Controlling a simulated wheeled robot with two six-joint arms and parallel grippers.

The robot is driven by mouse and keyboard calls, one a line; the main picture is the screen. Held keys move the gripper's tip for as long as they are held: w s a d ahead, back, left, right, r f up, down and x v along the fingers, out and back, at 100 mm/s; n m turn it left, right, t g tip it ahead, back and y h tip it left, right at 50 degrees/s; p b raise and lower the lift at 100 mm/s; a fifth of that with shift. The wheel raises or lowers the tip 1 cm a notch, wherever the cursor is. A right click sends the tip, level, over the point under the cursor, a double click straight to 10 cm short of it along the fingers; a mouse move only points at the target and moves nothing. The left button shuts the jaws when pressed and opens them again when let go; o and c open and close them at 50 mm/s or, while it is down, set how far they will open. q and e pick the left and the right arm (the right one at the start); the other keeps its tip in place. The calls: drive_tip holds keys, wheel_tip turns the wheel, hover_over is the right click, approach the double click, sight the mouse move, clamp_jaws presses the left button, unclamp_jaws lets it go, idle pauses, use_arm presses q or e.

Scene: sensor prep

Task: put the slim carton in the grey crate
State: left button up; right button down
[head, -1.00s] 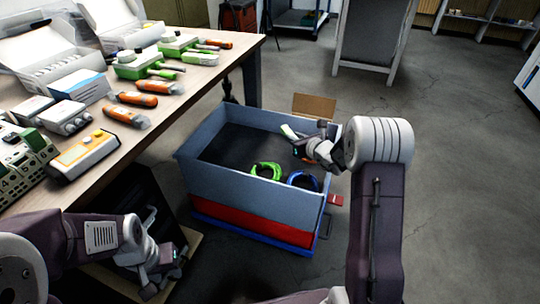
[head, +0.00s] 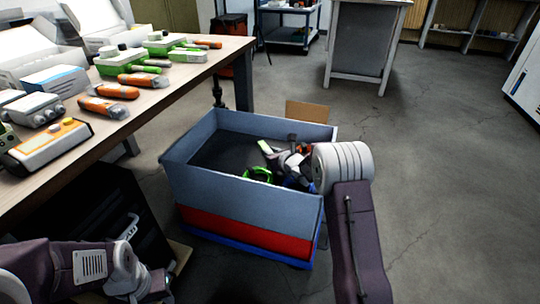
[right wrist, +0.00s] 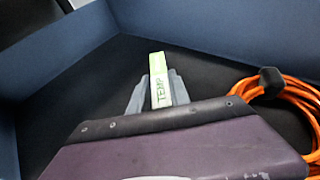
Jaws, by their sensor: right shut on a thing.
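The slim carton (head: 264,146) is white and green, and the right wrist view shows it with "TEMP" lettering (right wrist: 159,80). My right gripper (head: 272,152) is shut on it, with a finger on each side of it in the right wrist view (right wrist: 158,94). The gripper reaches down inside the grey crate (head: 235,196), and the carton is tilted over the dark floor of the crate. I cannot tell whether it touches the floor. My left gripper (head: 150,291) is low at the bottom left, outside the crate; its fingers are not clear.
The crate also holds a green cable coil (head: 257,175) and an orange coil (right wrist: 285,88). The crate stands on a red one (head: 245,231). A workbench (head: 150,103) with orange and green tools is at the left. Open floor lies to the right.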

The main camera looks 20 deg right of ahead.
drive_tip(key=shift+f, duration=0.15)
drive_tip(key=c, duration=1.2)
unclamp_jaws()
drive_tip(key=shift+s+r+p, duration=0.15)
drive_tip(key=shift+r+p, duration=0.15)
drive_tip(key=shift+r, duration=0.1)
drive_tip(key=p+v, duration=0.4)
drive_tip(key=v, duration=0.6)
drive_tip(key=shift+s+d+r, duration=0.1)
drive_tip(key=shift+s+r, duration=0.1)
drive_tip(key=shift+s, duration=0.55)
